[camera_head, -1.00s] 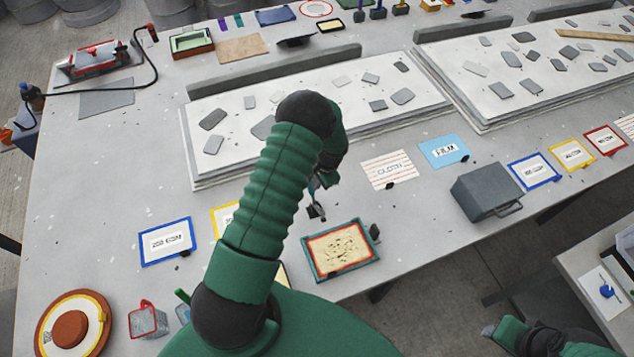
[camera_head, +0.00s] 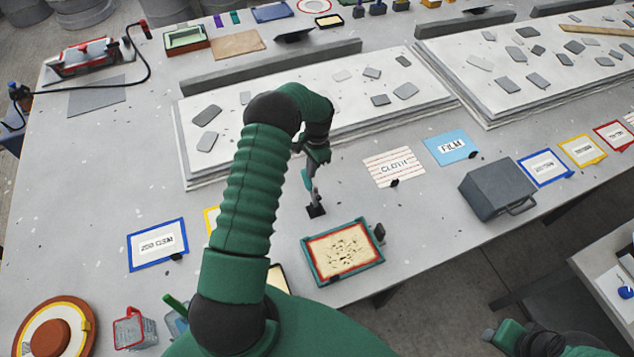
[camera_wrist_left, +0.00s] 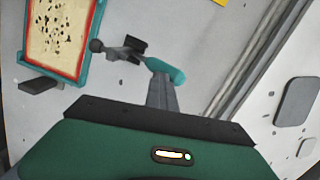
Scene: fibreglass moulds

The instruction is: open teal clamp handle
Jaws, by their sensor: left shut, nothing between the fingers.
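The teal clamp handle (camera_wrist_left: 165,70) is a rounded teal grip on a small toggle clamp, seen best in the left wrist view. The clamp's dark base (camera_wrist_left: 135,45) and round knob (camera_wrist_left: 97,45) lie just left of it. In the head view the dark base (camera_head: 316,211) sits on the grey table behind the red-and-teal framed tray, and the teal handle (camera_head: 306,179) rises above it. My left gripper (camera_wrist_left: 161,80) is shut and empty, its grey fingertips right at the handle; I cannot tell whether they touch. They partly cover it. My right gripper is not clearly visible.
The framed tray (camera_head: 308,262) stands close in front of the clamp. A white panel (camera_head: 345,125) with grey chips lies behind. CLOTH (camera_head: 395,168) and FILM (camera_head: 451,148) cards and a grey box (camera_head: 497,190) are to the right.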

